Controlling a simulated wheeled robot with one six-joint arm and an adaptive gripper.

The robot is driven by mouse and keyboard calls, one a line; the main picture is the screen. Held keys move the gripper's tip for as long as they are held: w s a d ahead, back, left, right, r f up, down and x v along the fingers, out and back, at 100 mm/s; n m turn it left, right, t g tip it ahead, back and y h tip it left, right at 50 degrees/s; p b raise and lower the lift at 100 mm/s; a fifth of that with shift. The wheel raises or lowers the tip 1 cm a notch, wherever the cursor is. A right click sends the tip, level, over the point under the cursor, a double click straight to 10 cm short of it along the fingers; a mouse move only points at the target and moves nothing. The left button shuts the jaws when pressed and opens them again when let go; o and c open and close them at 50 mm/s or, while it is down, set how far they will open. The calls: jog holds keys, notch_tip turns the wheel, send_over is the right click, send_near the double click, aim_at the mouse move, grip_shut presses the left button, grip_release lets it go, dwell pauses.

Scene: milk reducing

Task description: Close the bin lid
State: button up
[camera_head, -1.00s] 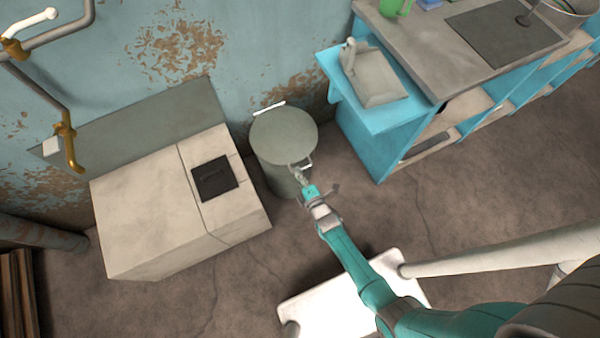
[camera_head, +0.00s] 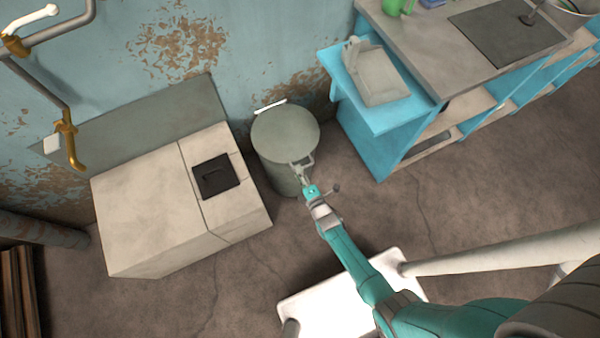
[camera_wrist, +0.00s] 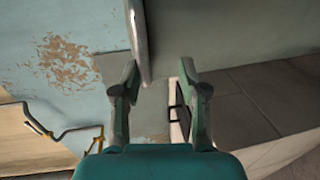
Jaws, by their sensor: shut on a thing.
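The grey-green bin (camera_head: 276,174) stands upright on the floor near the wall. Its round lid (camera_head: 284,130) lies over the top, with a pale bar at the back and a small handle at the front. Any small gap under the lid is too fine to tell. My gripper (camera_head: 303,170) is at the front handle, shut on it. In the wrist view my gripper's two fingers (camera_wrist: 159,80) stand either side of the pale edge of a grey-green surface (camera_wrist: 235,28); the grip itself is partly hidden.
A pale stove-like block (camera_head: 150,215) with a dark hatch (camera_head: 216,177) stands left of the bin. A blue counter (camera_head: 375,130) with shelves stands to the right. Pipes (camera_head: 62,110) run along the left wall.

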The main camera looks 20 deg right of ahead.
jog(key=shift+s+a+f, duration=0.3)
jog(key=shift+s+f, duration=0.35)
jog(key=shift+s, duration=0.15)
jog(key=s+r, duration=0.3)
jog(key=s, duration=0.7)
jog(key=shift+s+d, duration=0.15)
jog(key=shift+d, duration=0.3)
jog(key=shift+r, duration=0.1)
jog(key=s+r+m+g, duration=0.1)
jog(key=s+r+m, duration=1.3)
jog(key=s+r, duration=0.9)
notch_tip(320, 180, up, 14)
jog(key=s+m, duration=0.1)
jog(key=m, duration=0.3)
jog(key=shift+d+h, duration=0.25)
jog(key=shift+h, duration=0.05)
